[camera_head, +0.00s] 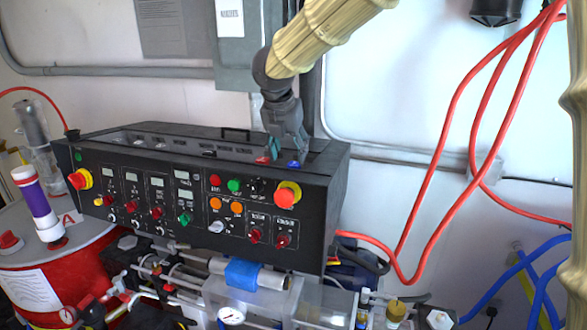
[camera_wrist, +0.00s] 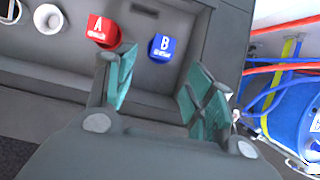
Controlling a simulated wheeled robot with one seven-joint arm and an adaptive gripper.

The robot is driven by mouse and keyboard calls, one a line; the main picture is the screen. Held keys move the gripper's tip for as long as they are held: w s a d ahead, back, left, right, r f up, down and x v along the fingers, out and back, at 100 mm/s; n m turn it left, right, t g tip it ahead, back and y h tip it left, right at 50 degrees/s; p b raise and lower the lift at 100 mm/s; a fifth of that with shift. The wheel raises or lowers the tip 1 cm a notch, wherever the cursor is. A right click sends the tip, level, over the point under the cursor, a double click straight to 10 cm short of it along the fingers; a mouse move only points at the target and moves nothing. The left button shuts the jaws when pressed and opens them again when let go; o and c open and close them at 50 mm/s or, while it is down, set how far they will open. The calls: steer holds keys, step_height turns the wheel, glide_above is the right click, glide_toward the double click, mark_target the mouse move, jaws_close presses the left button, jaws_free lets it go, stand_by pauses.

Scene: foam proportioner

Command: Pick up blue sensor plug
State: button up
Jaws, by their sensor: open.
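The blue sensor plug (camera_wrist: 162,48), marked B, stands on the top panel of the black control box in the wrist view. It also shows in the head view (camera_head: 294,164) at the right end of the box top. My gripper (camera_wrist: 158,92) is open, with its teal finger pads apart and nothing between them. The blue plug lies just beyond the fingertips, roughly in line with the gap. In the head view my gripper (camera_head: 286,150) hangs over the box top near the plug, and I cannot tell the exact height.
A red plug (camera_wrist: 103,31) marked A stands left of the blue one, close to my left finger; it also shows in the head view (camera_head: 263,160). The control box (camera_head: 190,205) has a raised rear edge. Red hoses (camera_head: 470,130) hang at the right, clear of my gripper.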

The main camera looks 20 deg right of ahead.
mark_target(293, 164)
steer(key=f, duration=0.1)
steer(key=w+f, duration=0.1)
steer(key=w, duration=0.1)
steer(key=shift+w+d+f, duration=0.25)
steer(key=shift+f, duration=0.15)
steer(key=shift+s+d+f+p, duration=0.2)
steer(key=shift+d+p, duration=0.25)
steer(key=shift+p, duration=0.45)
steer(key=p+x, duration=0.1)
steer(key=x, duration=0.3)
steer(key=shift+w, duration=0.1)
steer(key=shift+s+r, duration=0.15)
steer(key=shift+s, duration=0.1)
steer(key=shift+w, duration=0.2)
steer(key=c, duration=0.9)
steer(key=shift+c, duration=1.1)
